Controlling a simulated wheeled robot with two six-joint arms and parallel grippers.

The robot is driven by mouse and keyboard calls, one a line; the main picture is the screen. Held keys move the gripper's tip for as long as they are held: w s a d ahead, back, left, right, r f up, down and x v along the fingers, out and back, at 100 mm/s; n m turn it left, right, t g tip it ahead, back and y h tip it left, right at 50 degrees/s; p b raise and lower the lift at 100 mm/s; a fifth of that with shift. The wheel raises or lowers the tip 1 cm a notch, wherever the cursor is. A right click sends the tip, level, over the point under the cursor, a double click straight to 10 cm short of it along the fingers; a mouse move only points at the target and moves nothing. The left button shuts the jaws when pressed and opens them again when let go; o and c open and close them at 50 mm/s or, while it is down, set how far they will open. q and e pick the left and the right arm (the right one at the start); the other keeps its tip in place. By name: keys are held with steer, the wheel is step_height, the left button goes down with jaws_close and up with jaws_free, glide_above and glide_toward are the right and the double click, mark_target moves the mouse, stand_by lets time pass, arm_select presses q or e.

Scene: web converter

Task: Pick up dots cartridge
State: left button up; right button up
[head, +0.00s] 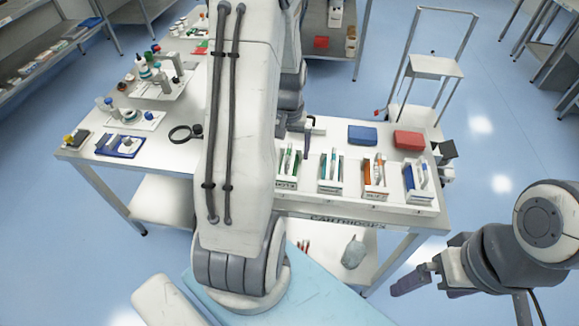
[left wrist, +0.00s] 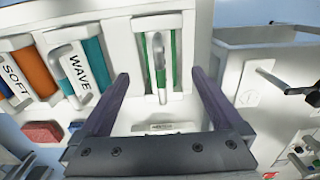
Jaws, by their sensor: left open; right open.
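Several cartridges stand in white holders along the table's front edge in the head view. A green-and-white cartridge (head: 287,162) is at the left end; no "dots" label is readable on it. In the left wrist view, this green-striped cartridge (left wrist: 160,62) lies between and beyond the fingertips. My left gripper (left wrist: 160,76) is open and empty, apart from it. In the head view the left gripper (head: 308,138) is mostly hidden by my arm. My right gripper (head: 410,283) is open and empty, off the table at the right.
The teal WAVE cartridge (left wrist: 75,75) and orange SOFT cartridge (left wrist: 35,72) stand beside the green one. A blue box (head: 363,135) and a red box (head: 409,141) lie behind the holders. A black ring (head: 180,134) and trays are at the left.

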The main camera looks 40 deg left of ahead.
arm_select(q)
steer(key=shift+f+p, duration=0.35)
steer(key=shift+f, duration=0.3)
step_height(320, 180, down, 4)
steer(key=shift+f+p, duration=0.1)
steer(key=shift+p, duration=0.4)
jaws_close()
